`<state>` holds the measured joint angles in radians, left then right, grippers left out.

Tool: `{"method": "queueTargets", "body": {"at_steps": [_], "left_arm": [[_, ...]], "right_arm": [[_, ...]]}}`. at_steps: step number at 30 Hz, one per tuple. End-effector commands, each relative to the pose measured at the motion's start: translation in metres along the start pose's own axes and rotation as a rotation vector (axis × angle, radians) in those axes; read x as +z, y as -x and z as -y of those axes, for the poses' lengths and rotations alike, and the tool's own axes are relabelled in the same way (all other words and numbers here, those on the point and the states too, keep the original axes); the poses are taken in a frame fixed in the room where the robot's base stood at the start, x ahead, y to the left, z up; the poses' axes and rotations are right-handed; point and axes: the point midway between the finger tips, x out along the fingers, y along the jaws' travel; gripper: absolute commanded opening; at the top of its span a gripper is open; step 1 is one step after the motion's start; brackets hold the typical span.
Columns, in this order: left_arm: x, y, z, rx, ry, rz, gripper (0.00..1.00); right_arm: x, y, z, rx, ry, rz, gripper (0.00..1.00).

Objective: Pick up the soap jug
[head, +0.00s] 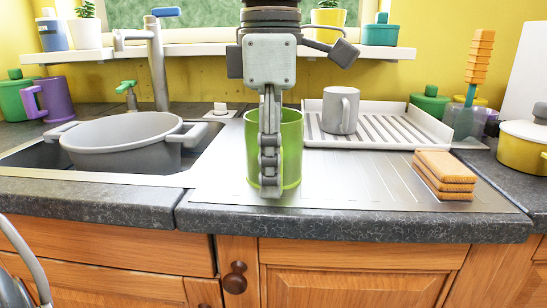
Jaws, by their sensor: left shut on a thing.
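A translucent green jug (290,150), the only thing here that fits the soap jug, is upright over the metal drainboard in the middle of the head view. My left gripper (270,185) comes down from above, seen edge-on, and is shut on the jug. Its fingers cover the jug's left middle part from rim to base. I cannot tell whether the jug's base touches the drainboard. My right gripper is not in view.
A grey pot (120,146) sits in the sink at left, below the tap (158,65). A white rack (425,122) with a grey mug (340,110) stands behind right. Stacked orange sponges (444,174) lie at right. A shelf (220,50) crosses behind my gripper.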

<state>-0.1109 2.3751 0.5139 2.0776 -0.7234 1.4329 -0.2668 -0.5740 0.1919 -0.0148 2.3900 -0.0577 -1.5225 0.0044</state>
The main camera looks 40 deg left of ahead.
Motion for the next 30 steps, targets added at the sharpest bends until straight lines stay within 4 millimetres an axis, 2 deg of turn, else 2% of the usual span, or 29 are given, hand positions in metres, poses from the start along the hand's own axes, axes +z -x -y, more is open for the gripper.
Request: {"method": "queueTargets", "body": {"at_steps": [1, 5, 17, 20, 25, 30], "left_arm": [[0.000, 0.000, 0.000, -0.001, 0.000, -0.001, 0.14], [0.000, 0.000, 0.000, -0.001, 0.000, -0.001, 0.00], [0.000, 0.005, 0.000, 0.001, 0.000, 0.001, 0.00], [0.001, 0.014, 0.000, 0.001, 0.000, 0.001, 0.00], [0.001, 0.043, 0.000, 0.003, -0.001, 0.003, 0.00], [-0.033, 0.065, 0.018, 0.004, -0.002, 0.007, 0.00]], "right_arm": [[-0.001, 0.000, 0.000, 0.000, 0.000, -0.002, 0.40], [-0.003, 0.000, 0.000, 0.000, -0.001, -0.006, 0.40], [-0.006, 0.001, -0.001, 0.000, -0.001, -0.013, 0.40], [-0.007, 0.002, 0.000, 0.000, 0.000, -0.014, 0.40], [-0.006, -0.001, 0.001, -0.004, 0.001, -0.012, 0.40], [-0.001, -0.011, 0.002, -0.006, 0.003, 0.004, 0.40]]}}
